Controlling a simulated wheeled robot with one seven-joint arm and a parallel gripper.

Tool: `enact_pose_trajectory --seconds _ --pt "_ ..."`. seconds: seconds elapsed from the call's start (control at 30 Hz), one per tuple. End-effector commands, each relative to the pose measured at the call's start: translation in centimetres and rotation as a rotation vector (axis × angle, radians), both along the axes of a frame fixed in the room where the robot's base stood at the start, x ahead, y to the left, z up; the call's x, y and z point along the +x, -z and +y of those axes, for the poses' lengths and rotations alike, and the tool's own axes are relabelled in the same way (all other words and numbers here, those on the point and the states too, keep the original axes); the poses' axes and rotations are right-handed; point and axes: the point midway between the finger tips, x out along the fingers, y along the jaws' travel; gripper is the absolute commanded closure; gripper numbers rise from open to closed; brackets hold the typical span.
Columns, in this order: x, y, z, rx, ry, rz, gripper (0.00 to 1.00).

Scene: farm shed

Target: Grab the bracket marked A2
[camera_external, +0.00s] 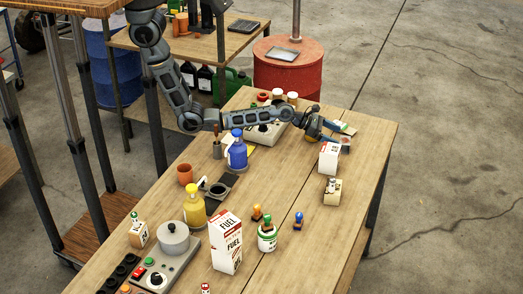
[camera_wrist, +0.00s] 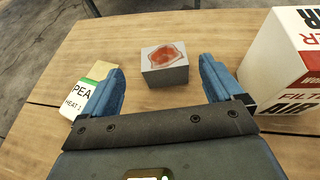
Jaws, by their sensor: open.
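I cannot make out a bracket or an A2 mark in either view. My gripper (camera_wrist: 161,68) is open and empty, its two blue fingers pointing across the table; it also shows in the external view (camera_external: 328,131). Ahead of it, between the finger lines, stands a small grey block (camera_wrist: 165,70) with a red, blotchy top face. The block sits at or just beyond the fingertips, and I cannot tell whether it lies inside the jaws. Any mark on its hidden sides cannot be seen.
A white and red air filter box (camera_wrist: 283,65) stands close to the right finger. In the external view, a fuel carton (camera_external: 226,243), blue bottle (camera_external: 237,152) and yellow bottle (camera_external: 194,207) stand on the table (camera_external: 290,262).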

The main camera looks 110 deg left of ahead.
Motion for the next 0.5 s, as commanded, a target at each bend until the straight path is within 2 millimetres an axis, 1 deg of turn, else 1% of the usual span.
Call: enact_pose_trajectory --seconds 0.17,0.4,0.5 --pt "0.9 0.3 0.1 -0.001 0.000 0.000 0.06" --pt "3.7 1.3 0.5 -0.001 0.001 0.000 0.06" --pt "4.5 1.7 0.6 -0.003 0.001 -0.001 0.06"
